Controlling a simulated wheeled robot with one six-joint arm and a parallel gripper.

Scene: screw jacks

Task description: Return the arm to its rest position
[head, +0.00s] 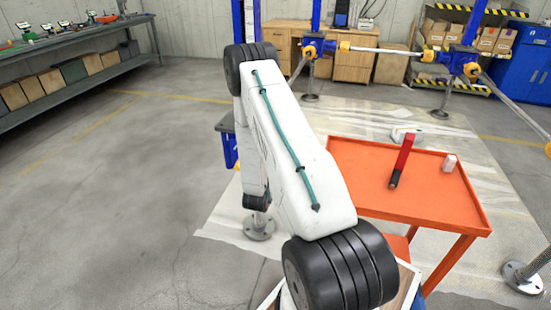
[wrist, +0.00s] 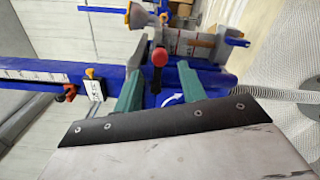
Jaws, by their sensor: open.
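My arm (head: 290,150), white with a teal cable and black joints, stretches up the middle of the head view. My gripper is not visible there. In the wrist view, the two green fingers of my gripper (wrist: 159,74) are apart, with nothing held between them.
An orange cart (head: 437,207) stands at right with a red-handled tool (head: 403,158) and a small white item (head: 449,163). Blue and yellow screw jack gearboxes (head: 318,47) with metal shafts stand behind. A grey workbench (head: 75,36) lines the left wall. The left floor is clear.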

